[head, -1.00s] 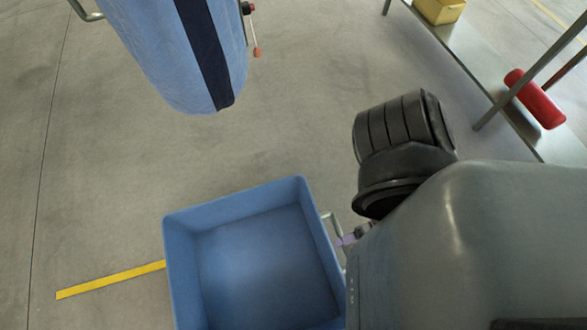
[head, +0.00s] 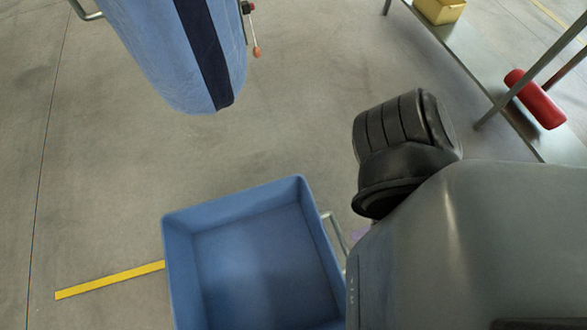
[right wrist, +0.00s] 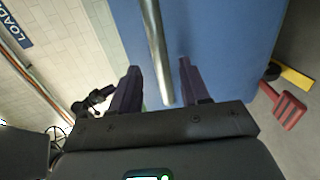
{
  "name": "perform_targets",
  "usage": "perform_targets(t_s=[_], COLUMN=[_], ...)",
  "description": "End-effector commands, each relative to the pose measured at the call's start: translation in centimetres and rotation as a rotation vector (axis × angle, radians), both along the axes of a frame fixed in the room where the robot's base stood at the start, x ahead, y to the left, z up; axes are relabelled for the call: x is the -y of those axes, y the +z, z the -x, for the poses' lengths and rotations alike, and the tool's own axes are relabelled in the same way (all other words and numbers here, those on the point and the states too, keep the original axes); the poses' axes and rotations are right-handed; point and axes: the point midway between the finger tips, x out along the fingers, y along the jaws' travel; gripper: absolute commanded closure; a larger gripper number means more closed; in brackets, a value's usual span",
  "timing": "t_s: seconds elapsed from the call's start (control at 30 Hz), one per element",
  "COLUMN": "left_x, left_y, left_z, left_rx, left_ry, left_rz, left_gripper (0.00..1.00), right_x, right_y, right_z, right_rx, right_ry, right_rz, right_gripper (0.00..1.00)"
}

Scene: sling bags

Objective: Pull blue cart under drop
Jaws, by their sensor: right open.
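The blue cart (head: 240,215) is an open, empty bin at the bottom middle of the head view. Its metal handle (head: 335,230) sticks out on its right side, partly hidden by my right arm. In the right wrist view the handle bar (right wrist: 153,35) runs between the two dark fingers of my open right gripper (right wrist: 158,64), with the cart's blue side (right wrist: 220,45) behind. I cannot tell whether the fingers touch the bar. In the head view only a small purple part of this gripper shows. A blue sling bag (head: 160,50) with a dark stripe hangs at the upper left. My left gripper is out of view.
A yellow floor line (head: 110,280) meets the cart's left side. A metal rack (head: 470,75) with a yellow bin (head: 440,10) and a red cylinder (head: 535,98) stands at the upper right. The floor between bag and cart is clear.

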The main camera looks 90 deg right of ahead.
Motion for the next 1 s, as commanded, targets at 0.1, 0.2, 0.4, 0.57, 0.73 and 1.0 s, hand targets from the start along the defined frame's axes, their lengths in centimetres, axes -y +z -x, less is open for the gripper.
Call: perform_targets(t_s=[0.1,0.2,0.4,0.57,0.73,1.0], left_x=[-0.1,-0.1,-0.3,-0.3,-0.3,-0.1], left_y=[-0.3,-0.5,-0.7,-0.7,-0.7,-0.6], left_z=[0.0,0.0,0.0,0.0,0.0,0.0], left_rx=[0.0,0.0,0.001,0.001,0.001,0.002], left_ry=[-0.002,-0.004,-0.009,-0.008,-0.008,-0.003], left_rz=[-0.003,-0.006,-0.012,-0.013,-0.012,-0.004], left_gripper=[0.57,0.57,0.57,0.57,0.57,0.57], right_x=[0.7,1.2,1.8,1.8,1.8,1.8], right_y=[0.3,0.5,0.9,1.0,1.0,1.0], right_z=[1.9,3.0,4.2,4.4,4.3,4.4], right_rx=[-0.003,-0.001,0.0,0.0,0.0,0.0], right_ry=[-0.001,-0.001,-0.001,0.0,0.0,0.0], right_rz=[0.0,0.0,0.0,0.0,0.0,0.0], right_gripper=[0.54,0.54,0.54,0.54,0.54,0.54])
